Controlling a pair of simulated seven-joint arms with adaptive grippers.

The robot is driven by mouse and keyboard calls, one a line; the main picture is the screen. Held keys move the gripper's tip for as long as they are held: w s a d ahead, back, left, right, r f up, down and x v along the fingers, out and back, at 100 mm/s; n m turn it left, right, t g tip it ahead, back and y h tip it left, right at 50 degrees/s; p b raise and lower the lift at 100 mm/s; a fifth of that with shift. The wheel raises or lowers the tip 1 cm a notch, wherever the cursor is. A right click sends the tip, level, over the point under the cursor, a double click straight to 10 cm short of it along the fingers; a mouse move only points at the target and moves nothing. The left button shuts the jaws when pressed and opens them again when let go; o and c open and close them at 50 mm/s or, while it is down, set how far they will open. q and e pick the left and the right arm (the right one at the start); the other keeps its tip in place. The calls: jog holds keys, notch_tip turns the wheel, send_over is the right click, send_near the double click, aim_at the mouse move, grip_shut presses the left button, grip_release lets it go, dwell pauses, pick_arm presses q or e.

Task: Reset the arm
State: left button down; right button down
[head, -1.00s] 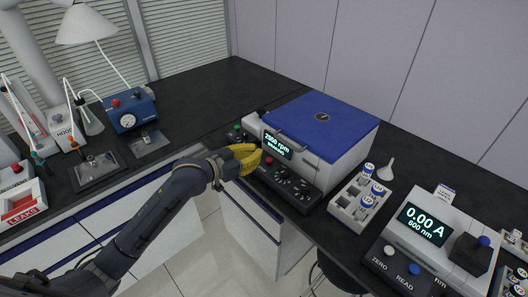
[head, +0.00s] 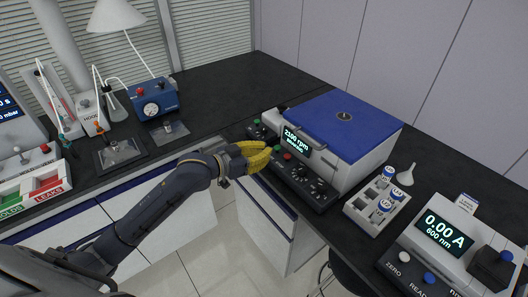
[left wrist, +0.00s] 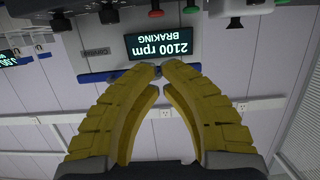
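My left arm comes in from the lower left, bent at the wrist. Its yellow-fingered gripper (head: 268,157) is in front of the centrifuge (head: 342,128), near the left end of its control panel. In the left wrist view the fingertips (left wrist: 159,70) come together with nothing seen between them. The centrifuge has a blue lid, which is down. Its display (left wrist: 163,43) reads 2100 rpm BRAKING and appears upside down in that view. A red button (head: 287,156) on the panel is just right of the fingertips. My right gripper is out of view.
A blue gauge box (head: 155,98) and a red-and-green tray (head: 35,190) are at left. The black bench is bare behind the gripper.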

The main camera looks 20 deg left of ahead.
pick_arm(q)
jog(key=shift+f, duration=0.1)
jog(key=s+f+y, duration=0.3)
jog(key=s+f, duration=0.3)
jog(key=f, duration=0.2)
jog(key=s+a+f+g+y, duration=0.2)
jog(key=s+a+f+y, duration=0.15)
jog(key=s, duration=0.45)
jog(key=s+a+f+g+y, duration=0.2)
jog(key=s+a+f+y, duration=0.15)
jog(key=s, duration=0.45)
jog(key=s+a+f+g+y, duration=0.25)
jog(key=s+a+f, duration=0.2)
jog(key=s, duration=0.45)
jog(key=s+d+f+g+h, duration=0.1)
jog(key=s+d+f, duration=0.15)
jog(key=f, duration=1.45)
jog(key=s+d+f+g+h, duration=0.15)
jog(key=d+f, duration=0.25)
jog(key=f, duration=1.3)
jog(key=s+f+n+g+h, duration=0.1)
jog(key=s+f+n+g, duration=0.1)
jog(key=s+f, duration=1.6)
jog(key=shift+s+a+f+n+h, duration=0.15)
jog(key=shift+s+a+n+h, duration=0.2)
jog(key=shift+s, duration=0.65)
